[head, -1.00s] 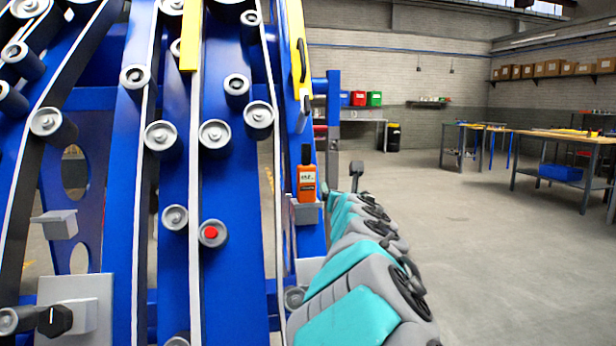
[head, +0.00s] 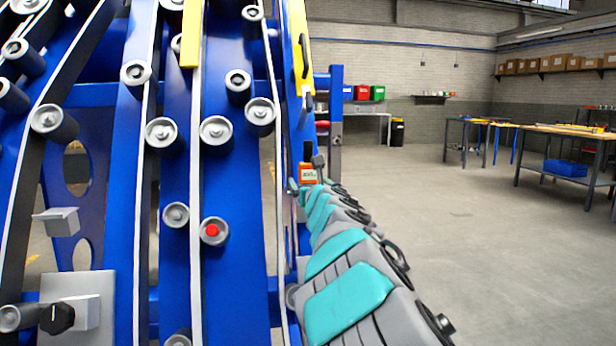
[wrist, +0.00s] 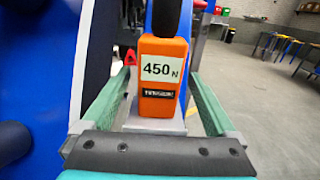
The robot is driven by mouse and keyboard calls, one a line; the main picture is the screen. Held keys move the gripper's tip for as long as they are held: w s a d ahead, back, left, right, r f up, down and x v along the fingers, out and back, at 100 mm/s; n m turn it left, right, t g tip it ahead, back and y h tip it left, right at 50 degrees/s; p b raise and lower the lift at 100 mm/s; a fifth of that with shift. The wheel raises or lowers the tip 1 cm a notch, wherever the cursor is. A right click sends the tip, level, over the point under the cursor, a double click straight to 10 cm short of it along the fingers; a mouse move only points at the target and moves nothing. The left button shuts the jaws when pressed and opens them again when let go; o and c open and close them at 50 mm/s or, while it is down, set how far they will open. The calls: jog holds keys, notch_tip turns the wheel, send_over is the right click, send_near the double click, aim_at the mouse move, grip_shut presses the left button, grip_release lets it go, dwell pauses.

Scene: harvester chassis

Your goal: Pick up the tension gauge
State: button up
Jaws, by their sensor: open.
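The tension gauge (wrist: 163,88) is an orange block with a black top and a white label reading 450 N. In the wrist view it stands upright on a light grey ledge (wrist: 158,124). My gripper (wrist: 160,95) is open, with one green finger on each side of the gauge and gaps visible between. I cannot tell whether either finger touches it. In the head view the gauge (head: 308,173) shows small at the right side of the blue chassis, its lower part hidden behind my arm and gripper.
The blue chassis (head: 230,240) with several rollers and belts fills the left side, close to my arm. Workbenches (head: 560,133) stand at the back right. The grey floor (head: 480,240) on the right is clear.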

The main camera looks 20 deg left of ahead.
aim_at(306, 179)
jog(key=x, duration=0.3)
jog(key=shift+a+r, duration=0.15)
jog(key=shift+w, duration=0.35)
jog(key=shift+c, duration=0.2)
grip_shut()
dwell(0.4)
jog(key=shift+a, duration=0.1)
